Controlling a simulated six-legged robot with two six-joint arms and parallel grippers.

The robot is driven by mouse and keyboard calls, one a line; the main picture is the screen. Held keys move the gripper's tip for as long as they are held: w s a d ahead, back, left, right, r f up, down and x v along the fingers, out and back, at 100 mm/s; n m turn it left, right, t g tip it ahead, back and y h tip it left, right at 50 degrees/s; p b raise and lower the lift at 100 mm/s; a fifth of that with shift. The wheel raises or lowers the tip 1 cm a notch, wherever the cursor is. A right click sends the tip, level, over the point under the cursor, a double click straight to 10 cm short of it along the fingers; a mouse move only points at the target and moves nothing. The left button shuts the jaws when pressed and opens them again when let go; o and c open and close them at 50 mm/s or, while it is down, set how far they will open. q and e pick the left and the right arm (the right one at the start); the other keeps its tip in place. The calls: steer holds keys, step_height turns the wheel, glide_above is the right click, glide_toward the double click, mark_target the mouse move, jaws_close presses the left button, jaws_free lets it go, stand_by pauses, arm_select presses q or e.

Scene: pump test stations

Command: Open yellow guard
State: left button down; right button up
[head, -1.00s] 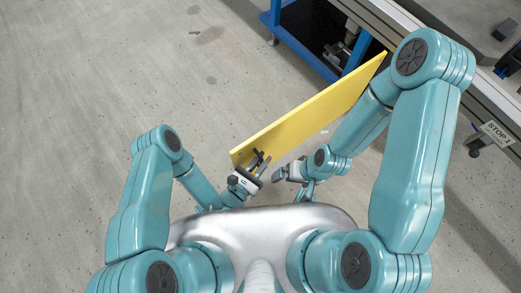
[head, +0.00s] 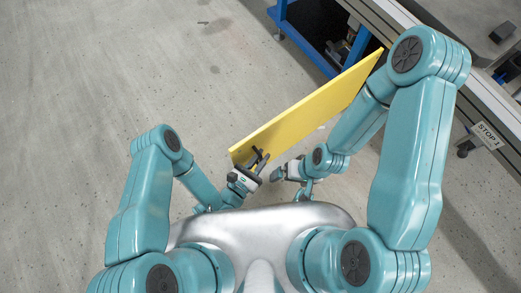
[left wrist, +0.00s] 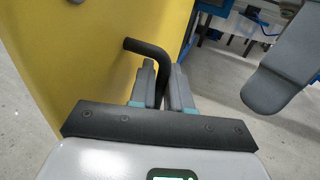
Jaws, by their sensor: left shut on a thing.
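The yellow guard (head: 310,110) is a flat panel standing out from the blue frame at an angle, its near end close to my body. In the left wrist view the guard (left wrist: 75,50) fills the left side, with a black bent handle (left wrist: 150,48) on its face. My left gripper (head: 256,161) is shut on this handle at the panel's near end; its fingers also show in the left wrist view (left wrist: 163,85). My right gripper (head: 280,174) is just right of the left one, apart from the guard; its jaws are too small to judge.
A blue frame (head: 300,42) stands at the back, beyond the guard's far end. A grey bench edge runs down the right with a sign (head: 490,134) reading STOP 1. The concrete floor (head: 80,80) at the left is clear.

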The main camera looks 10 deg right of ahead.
arm_select(q)
steer(key=shift+s, duration=0.1)
stand_by(0.4)
steer(key=c, duration=1.3)
jaws_free()
steer(key=shift+c, duration=0.2)
